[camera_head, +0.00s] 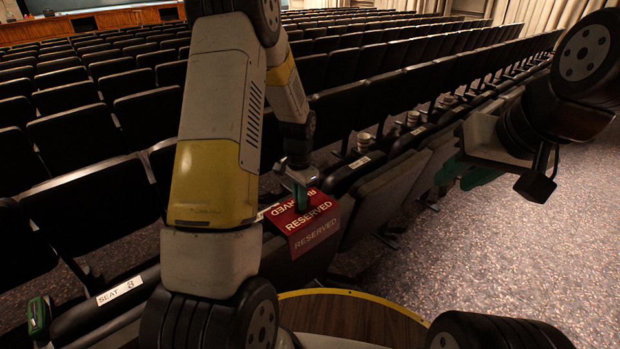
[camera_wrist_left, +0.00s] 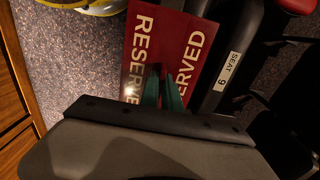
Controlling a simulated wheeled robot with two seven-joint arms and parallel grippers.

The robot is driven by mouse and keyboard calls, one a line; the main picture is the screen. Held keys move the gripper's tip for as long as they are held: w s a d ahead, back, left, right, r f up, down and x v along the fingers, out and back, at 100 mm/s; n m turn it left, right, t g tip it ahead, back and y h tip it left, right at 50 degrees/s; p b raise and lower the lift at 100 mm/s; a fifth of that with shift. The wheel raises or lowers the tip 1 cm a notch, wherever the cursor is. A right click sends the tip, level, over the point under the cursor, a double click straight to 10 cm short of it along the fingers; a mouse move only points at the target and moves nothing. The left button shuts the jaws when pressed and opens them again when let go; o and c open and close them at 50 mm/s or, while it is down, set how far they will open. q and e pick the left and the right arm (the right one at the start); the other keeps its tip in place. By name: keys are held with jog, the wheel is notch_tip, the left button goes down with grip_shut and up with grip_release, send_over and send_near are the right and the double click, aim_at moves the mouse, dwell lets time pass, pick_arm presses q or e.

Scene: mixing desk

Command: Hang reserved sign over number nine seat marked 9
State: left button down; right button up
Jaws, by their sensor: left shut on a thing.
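The red reserved sign (camera_head: 315,226) is a folded board with white RESERVED lettering on both faces. My left gripper (camera_head: 300,198) is shut on it near the fold. In the left wrist view the green fingers (camera_wrist_left: 163,92) pinch the sign (camera_wrist_left: 180,45) between its two faces. The SEAT 9 label (camera_wrist_left: 228,72) is on a dark seat just right of the sign there. In the head view the sign hides most of that seat's top; whether it touches the seat I cannot tell. My right gripper (camera_head: 467,172) is at the right, its green fingers apart and empty.
Rows of dark folding seats (camera_head: 85,135) fill the left and back. A SEAT 8 label (camera_head: 120,291) is on the seat at lower left, with a small green-and-black object (camera_head: 38,315) beside it. The carpeted aisle (camera_head: 520,260) at right is clear.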

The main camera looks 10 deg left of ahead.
aim_at(300, 214)
pick_arm(q)
jog(key=shift+f, duration=2.65)
jog(key=c, duration=1.5)
grip_release()
